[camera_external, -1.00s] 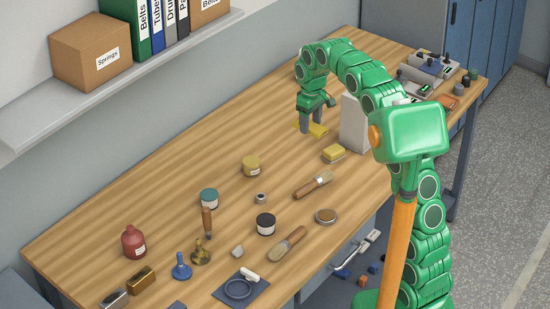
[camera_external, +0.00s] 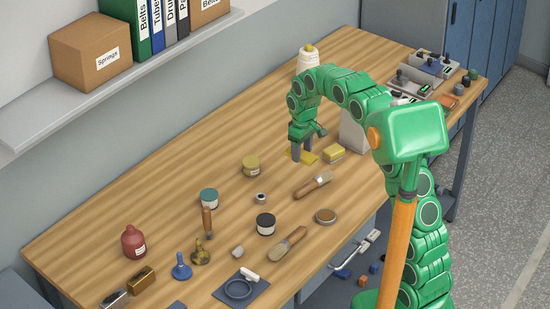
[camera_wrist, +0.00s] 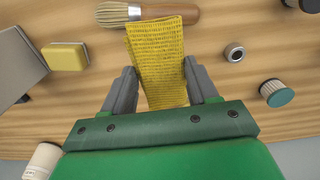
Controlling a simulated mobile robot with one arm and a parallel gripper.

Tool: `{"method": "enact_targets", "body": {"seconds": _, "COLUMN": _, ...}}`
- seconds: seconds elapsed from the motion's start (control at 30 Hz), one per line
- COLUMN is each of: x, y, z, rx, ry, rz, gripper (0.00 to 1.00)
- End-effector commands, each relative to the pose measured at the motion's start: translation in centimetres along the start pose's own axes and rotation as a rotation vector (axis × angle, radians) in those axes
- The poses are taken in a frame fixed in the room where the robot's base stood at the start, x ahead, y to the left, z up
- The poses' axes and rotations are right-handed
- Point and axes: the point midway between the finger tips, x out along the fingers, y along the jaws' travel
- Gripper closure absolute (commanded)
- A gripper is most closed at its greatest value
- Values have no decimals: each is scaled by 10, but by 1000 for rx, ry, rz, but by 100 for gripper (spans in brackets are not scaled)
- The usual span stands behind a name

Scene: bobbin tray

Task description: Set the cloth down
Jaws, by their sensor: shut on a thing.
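The yellow woven cloth (camera_wrist: 158,62) hangs between the two fingers of my gripper (camera_wrist: 163,82) in the wrist view. In the external view the cloth (camera_external: 311,156) shows as a small yellow patch at the fingertips of my gripper (camera_external: 302,157), which points down over the back half of the wooden table. My gripper is shut on the cloth. The cloth is low over the tabletop; I cannot tell whether its lower edge touches the wood. In the wrist view its far end overlaps a brush handle.
A yellow block (camera_external: 333,153) lies just right of the cloth, with a pale grey box (camera_external: 353,136) behind it.

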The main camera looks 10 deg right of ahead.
Motion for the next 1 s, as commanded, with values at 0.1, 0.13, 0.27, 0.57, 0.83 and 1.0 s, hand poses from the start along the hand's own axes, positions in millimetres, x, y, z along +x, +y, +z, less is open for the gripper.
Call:
{"method": "enact_targets", "body": {"seconds": 0.1, "x": 7, "y": 5, "z": -12, "rx": 0, "ry": -1, "rz": -1, "gripper": 71}}
{"method": "enact_targets", "body": {"seconds": 0.13, "x": 8, "y": 6, "z": -15, "rx": 0, "ry": -2, "rz": -1, "gripper": 71}}
{"method": "enact_targets", "body": {"seconds": 0.27, "x": 14, "y": 12, "z": -28, "rx": 0, "ry": 0, "rz": 0, "gripper": 71}}
{"method": "enact_targets", "body": {"seconds": 0.57, "x": 28, "y": 23, "z": -55, "rx": 0, "ry": -2, "rz": 0, "gripper": 71}}
{"method": "enact_targets", "body": {"seconds": 0.83, "x": 51, "y": 31, "z": -76, "rx": -1, "ry": -4, "rz": -1, "gripper": 71}}
{"method": "enact_targets", "body": {"seconds": 1.0, "x": 66, "y": 37, "z": -89, "rx": 0, "ry": -1, "rz": 0, "gripper": 71}}
